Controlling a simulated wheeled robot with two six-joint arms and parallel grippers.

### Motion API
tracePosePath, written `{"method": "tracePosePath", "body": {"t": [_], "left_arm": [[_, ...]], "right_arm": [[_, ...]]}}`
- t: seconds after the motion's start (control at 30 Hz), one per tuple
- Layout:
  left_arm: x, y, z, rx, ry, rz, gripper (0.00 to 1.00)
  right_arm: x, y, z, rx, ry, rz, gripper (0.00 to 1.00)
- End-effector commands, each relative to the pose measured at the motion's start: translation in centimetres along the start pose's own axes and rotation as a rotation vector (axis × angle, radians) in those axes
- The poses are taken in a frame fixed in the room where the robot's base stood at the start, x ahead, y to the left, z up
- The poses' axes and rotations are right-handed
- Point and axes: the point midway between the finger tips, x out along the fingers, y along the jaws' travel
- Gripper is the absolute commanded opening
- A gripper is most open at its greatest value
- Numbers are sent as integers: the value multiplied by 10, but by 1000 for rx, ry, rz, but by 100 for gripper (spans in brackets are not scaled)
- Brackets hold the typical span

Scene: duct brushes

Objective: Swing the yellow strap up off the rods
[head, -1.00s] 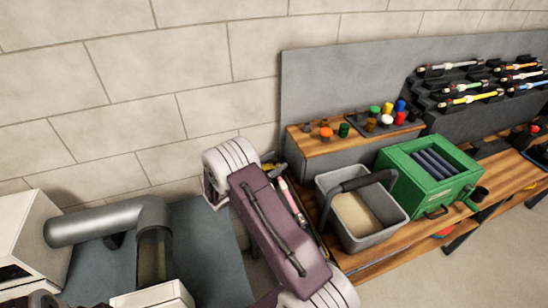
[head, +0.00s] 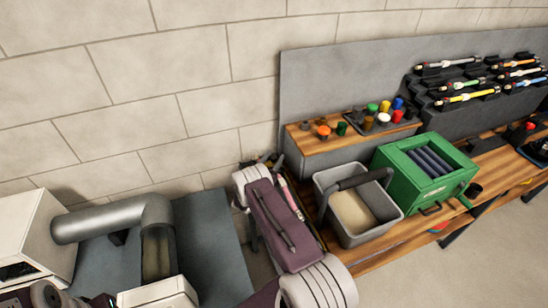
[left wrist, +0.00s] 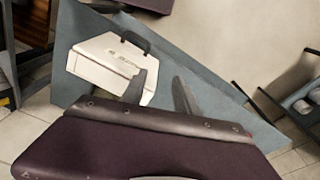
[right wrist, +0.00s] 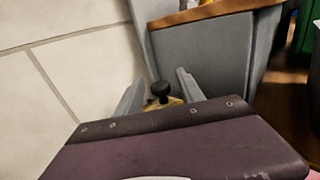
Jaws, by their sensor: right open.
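A yellow piece (right wrist: 172,104) with a black knob (right wrist: 160,89) shows between the fingertips of my right gripper (right wrist: 158,92) in the right wrist view. It looks like part of the yellow strap, but most of it is hidden behind the gripper body. My right gripper is open, its fingers on either side of the knob and apart from it. In the head view my right arm covers most of that spot; a pink rod (head: 287,192) shows beside it. My left gripper (left wrist: 158,90) is open and empty above the blue-grey table.
A grey bin (head: 355,212) with a dark handle and a green box (head: 425,172) stand right of my right arm. A grey block with a wooden top (right wrist: 200,60) lies just beyond the gripper. A white case (left wrist: 105,65) lies near my left gripper. The block wall is close behind.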

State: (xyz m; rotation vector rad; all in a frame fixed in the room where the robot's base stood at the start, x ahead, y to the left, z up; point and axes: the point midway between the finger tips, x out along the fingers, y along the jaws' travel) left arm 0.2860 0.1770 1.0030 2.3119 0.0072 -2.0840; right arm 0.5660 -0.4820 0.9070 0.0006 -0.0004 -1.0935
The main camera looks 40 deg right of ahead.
Motion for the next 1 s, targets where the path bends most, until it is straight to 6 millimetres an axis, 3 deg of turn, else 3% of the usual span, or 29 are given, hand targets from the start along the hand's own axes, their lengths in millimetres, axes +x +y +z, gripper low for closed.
{"method": "tracePosePath", "body": {"t": [0.3, 0.47, 1.0], "left_arm": [[0, 0, 0, 0, 0, 0, 36], [0, 0, 0, 0, 0, 0, 36], [0, 0, 0, 0, 0, 0, 36]], "right_arm": [[6, 0, 0, -1, 1, 2, 45], [5, 0, 0, 0, 1, 1, 1], [5, 0, 0, 0, 1, 1, 0]]}}
